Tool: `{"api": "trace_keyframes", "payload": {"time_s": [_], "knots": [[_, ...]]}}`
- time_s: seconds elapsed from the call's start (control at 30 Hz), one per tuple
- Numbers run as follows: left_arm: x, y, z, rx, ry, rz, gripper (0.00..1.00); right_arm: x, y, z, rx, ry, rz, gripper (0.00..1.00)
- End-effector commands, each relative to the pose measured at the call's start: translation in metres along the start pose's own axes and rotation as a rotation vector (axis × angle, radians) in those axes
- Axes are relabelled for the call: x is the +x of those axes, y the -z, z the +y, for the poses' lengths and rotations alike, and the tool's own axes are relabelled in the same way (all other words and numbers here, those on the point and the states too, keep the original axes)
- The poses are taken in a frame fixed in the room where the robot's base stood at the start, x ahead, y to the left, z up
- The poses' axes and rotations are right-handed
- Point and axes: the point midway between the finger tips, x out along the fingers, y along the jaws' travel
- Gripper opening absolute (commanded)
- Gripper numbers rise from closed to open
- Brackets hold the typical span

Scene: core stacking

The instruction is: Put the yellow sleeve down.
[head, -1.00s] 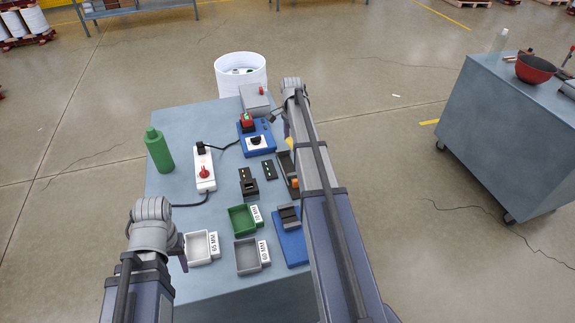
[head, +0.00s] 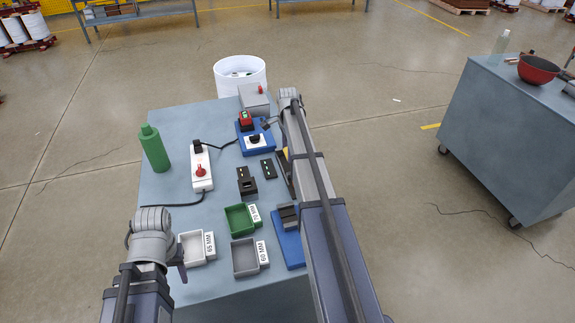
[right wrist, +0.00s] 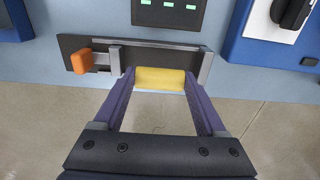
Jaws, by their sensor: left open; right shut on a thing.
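In the right wrist view the yellow sleeve (right wrist: 160,79) lies between the fingertips of my right gripper (right wrist: 160,88), which is shut on it. The sleeve is at the front edge of a dark bar-shaped fixture (right wrist: 140,52) with an orange block (right wrist: 81,61) and grey uprights. I cannot tell whether the sleeve rests on the fixture. In the head view my right arm hides the sleeve and most of the fixture. My left gripper (head: 180,268) is open and empty, beside the white tray at the near left of the table.
The table (head: 165,215) carries a white tray (head: 192,251), a green tray (head: 237,218), a grey tray (head: 244,258), a power strip (head: 202,168) and a green bottle (head: 154,148). A white bin (head: 240,75) stands behind it.

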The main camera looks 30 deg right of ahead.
Motion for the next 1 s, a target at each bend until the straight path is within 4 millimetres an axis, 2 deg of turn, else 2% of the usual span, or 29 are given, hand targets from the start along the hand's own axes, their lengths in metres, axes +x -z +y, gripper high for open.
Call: {"api": "trace_keyframes", "payload": {"time_s": [0.17, 0.5, 0.93, 0.97, 1.0], "knots": [[0.003, 0.000, 0.000, 0.000, 0.000, 0.000, 0.50, 0.003, 0.000, 0.000, 0.000, 0.000, 0.000, 0.21], [0.039, 0.002, 0.004, 0.000, 0.000, 0.000, 0.50, 0.039, 0.000, 0.000, 0.000, 0.000, 0.000, 0.21], [0.042, 0.003, 0.004, 0.000, 0.000, 0.000, 0.50, 0.042, 0.000, 0.000, 0.000, 0.000, 0.000, 0.21], [0.041, 0.002, 0.004, 0.000, 0.000, 0.000, 0.50, 0.041, 0.000, 0.000, 0.000, 0.000, 0.000, 0.76], [0.040, 0.002, 0.004, 0.000, 0.000, 0.000, 0.50, 0.040, 0.000, 0.000, 0.000, 0.000, 0.000, 0.80]]}}
